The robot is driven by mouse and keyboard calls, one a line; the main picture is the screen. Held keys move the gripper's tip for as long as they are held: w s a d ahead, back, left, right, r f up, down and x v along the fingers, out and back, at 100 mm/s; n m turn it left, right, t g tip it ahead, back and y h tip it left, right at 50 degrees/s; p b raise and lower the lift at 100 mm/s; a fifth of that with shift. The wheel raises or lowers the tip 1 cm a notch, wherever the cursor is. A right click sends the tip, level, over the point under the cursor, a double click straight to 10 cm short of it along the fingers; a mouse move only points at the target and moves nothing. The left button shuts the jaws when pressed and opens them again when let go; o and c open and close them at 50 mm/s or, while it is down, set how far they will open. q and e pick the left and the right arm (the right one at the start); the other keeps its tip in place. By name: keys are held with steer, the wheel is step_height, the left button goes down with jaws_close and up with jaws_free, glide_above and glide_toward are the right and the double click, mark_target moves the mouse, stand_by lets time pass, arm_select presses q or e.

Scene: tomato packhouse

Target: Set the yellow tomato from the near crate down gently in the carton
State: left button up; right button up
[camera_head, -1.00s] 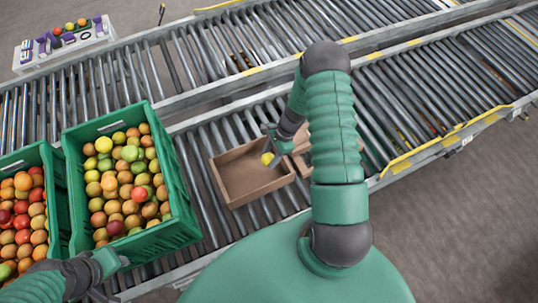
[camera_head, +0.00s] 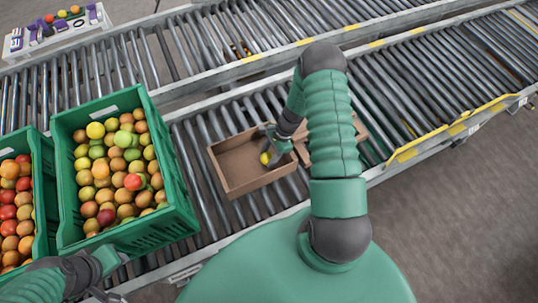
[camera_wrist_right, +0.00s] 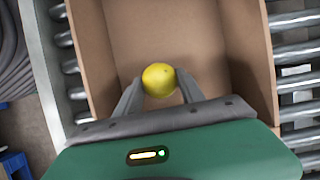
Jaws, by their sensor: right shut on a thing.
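The yellow tomato (camera_head: 265,158) is between the fingertips of my right gripper (camera_head: 270,158), which is shut on it. The right wrist view shows the tomato (camera_wrist_right: 159,80) held between the two fingers (camera_wrist_right: 159,88), over the inside of the open carton. The carton (camera_head: 232,185) is brown, empty otherwise, and sits on the rollers. I cannot tell whether the tomato touches its floor. The near crate (camera_head: 128,236) is green and full of mixed tomatoes, left of the carton. My left gripper (camera_head: 122,262) is at the lower left, close to that crate; its jaws are unclear.
A second green crate (camera_head: 45,190) of tomatoes stands at the far left. Another brown carton (camera_head: 301,152) is right of the first, partly behind my right arm. Rollers right of my arm are bare.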

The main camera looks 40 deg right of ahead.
steer(key=shift+d+f, duration=0.2)
steer(key=shift+f, duration=0.15)
steer(key=shift+a+f+b, duration=0.1)
steer(key=shift+f+b, duration=0.15)
steer(key=shift+b, duration=0.15)
steer(key=o, duration=1)
steer(key=c, duration=0.3)
